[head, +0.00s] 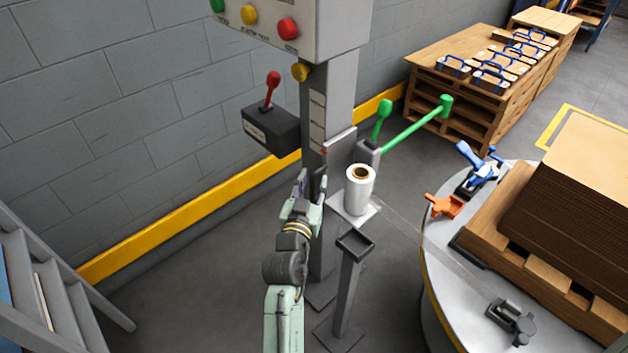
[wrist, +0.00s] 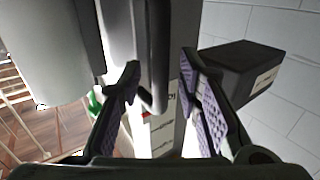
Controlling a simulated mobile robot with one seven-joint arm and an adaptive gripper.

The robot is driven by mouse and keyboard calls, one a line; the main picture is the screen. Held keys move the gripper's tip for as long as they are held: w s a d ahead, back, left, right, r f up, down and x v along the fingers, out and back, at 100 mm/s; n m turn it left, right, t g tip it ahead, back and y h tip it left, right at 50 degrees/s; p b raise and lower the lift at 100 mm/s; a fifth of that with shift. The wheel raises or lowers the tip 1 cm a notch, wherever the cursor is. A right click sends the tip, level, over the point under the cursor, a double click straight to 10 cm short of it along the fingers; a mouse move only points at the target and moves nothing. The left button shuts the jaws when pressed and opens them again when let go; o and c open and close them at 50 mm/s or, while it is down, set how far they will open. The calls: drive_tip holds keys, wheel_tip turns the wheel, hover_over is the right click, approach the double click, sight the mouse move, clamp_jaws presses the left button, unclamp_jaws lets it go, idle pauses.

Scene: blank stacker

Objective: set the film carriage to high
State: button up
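The film carriage (head: 341,144) is a light grey block on the grey mast (head: 318,85), holding an upright white film roll (head: 359,192). The roll also shows large at the left of the wrist view (wrist: 48,50). A red mark and labels show on the mast at carriage height; their words are too small to read. My gripper (head: 312,182) is beside the carriage, left of the roll. In the wrist view its fingers (wrist: 158,85) are apart, with a dark upright handle (wrist: 151,60) showing between them. I cannot tell whether either finger touches it.
A dark box with a red lever (head: 271,92) is left of the mast. A green lever (head: 383,122) and green bar (head: 415,124) stick out right. A grey post (head: 347,285) stands in front.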

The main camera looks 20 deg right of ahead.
drive_tip(key=shift+c, duration=0.5)
clamp_jaws()
